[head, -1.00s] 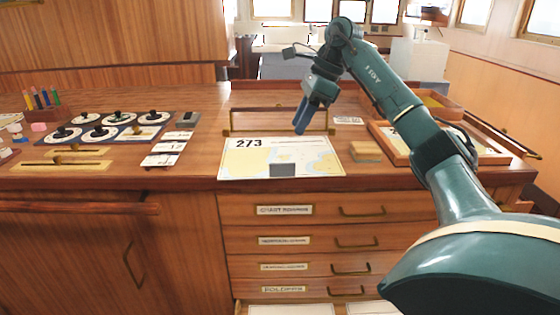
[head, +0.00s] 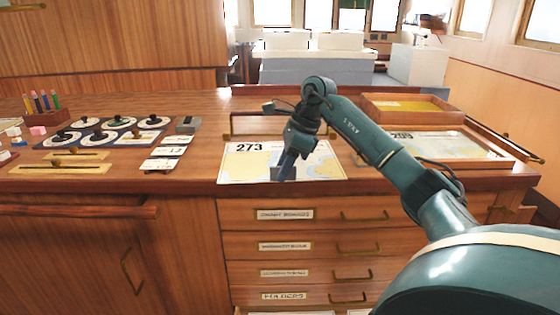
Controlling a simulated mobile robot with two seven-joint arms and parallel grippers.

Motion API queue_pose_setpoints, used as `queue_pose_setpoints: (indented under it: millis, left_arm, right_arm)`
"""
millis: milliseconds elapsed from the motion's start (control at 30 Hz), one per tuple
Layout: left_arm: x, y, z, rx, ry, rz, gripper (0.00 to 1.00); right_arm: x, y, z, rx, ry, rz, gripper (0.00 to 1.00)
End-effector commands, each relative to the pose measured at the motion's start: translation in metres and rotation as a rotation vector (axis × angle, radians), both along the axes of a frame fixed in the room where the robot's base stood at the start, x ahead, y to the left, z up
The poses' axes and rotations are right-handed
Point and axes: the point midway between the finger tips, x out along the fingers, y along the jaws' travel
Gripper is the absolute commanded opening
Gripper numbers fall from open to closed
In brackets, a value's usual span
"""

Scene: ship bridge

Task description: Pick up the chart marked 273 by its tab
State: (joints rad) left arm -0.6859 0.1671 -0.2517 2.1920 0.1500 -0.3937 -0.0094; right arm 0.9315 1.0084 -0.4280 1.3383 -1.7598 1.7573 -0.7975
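The chart marked 273 (head: 240,166) lies flat on the wooden counter, its number at the upper left and its front edge by the counter's front edge. My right gripper (head: 284,172) points down over the middle of the chart's front part. Its dark fingers cover the place of the grey tab, of which little or nothing can be told apart. I cannot tell whether the fingers touch the chart, or whether they are open or shut. My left gripper is not in view.
Another chart marked 209 (head: 450,146) lies on the right, partly behind my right arm. A wooden tray (head: 410,117) stands behind it. Several round dials (head: 92,133), small cards (head: 166,153) and a pen holder (head: 42,115) stand left. Labelled drawers (head: 300,244) are below the counter.

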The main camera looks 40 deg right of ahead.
Motion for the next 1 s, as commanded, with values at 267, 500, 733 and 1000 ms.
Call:
queue_pose_setpoints:
  millis: [267, 500, 733, 1000]
  left_arm:
    - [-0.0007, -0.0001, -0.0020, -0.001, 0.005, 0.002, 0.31]
    - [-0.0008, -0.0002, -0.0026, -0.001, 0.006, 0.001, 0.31]
    - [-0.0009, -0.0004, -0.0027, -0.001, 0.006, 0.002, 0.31]
    - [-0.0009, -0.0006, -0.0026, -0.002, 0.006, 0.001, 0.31]
  right_arm:
    - [0.0012, 0.0015, -0.0041, 0.000, -0.001, 0.000, 0.31]
    - [0.0011, 0.0015, -0.0040, 0.001, -0.001, 0.000, 0.13]
    - [0.0011, 0.0014, -0.0039, 0.001, -0.001, 0.000, 0.00]
    - [0.0012, 0.0013, -0.0033, 0.000, -0.003, 0.000, 0.00]
